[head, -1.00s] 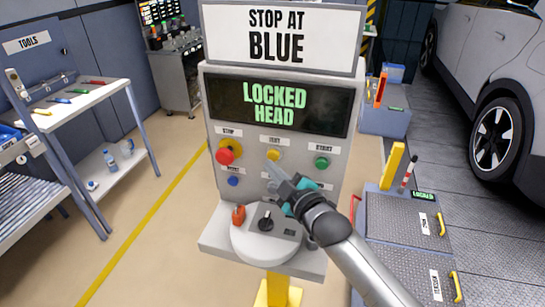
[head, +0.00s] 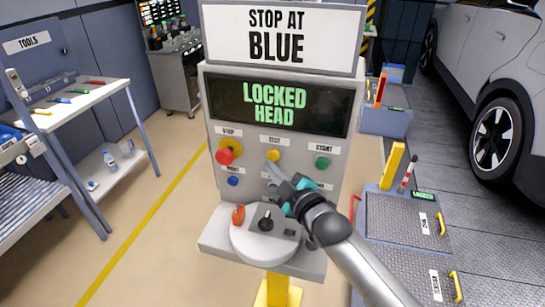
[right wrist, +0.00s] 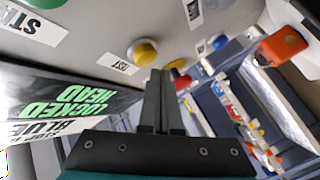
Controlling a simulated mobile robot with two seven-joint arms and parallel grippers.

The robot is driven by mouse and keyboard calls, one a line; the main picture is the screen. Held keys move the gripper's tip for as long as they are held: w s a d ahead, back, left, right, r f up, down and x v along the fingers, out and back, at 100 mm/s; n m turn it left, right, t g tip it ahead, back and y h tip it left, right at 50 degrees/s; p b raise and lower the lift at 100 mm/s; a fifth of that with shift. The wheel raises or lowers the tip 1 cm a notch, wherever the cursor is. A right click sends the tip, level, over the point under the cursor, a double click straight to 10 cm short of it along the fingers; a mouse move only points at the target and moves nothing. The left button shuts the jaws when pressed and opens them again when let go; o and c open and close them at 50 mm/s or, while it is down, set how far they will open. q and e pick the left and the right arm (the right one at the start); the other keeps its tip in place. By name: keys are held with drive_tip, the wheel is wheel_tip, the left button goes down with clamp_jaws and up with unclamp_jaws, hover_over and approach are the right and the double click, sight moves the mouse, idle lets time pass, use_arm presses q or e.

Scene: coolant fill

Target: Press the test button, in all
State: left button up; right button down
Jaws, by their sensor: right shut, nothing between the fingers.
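The yellow test button (head: 273,155) sits on the grey console face below its TEST label. It also shows in the right wrist view (right wrist: 143,52), just beyond and left of the fingertips. My right gripper (head: 268,166) is shut and empty, with its tips just below the button in the head view. A small gap seems to lie between tips and button; contact is not clear. The display (head: 279,105) reads LOCKED HEAD in green. My left gripper is not in view.
A red stop button (head: 225,156), a green start button (head: 321,163) and a blue button (head: 233,181) share the panel. An orange lever (head: 238,215) and a black knob (head: 265,219) stand on the shelf below. A tool table (head: 88,98) is at left.

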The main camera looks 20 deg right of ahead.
drive_tip(key=shift+w+d, duration=0.1)
drive_tip(key=shift+w+d, duration=0.2)
drive_tip(key=shift+w, duration=0.1)
drive_tip(key=shift+w+d, duration=0.25)
drive_tip(key=shift+w, duration=0.15)
idle(1.0)
idle(0.4)
drive_tip(key=shift+s+a+p, duration=0.5)
drive_tip(key=shift+s+p, duration=0.05)
drive_tip(key=shift+s, duration=0.25)
drive_tip(key=s+a+p, duration=0.1)
drive_tip(key=s, duration=0.1)
drive_tip(key=s+a+p, duration=0.1)
drive_tip(key=s, duration=0.1)
drive_tip(key=shift+a+p, duration=0.35)
drive_tip(key=shift+a, duration=0.05)
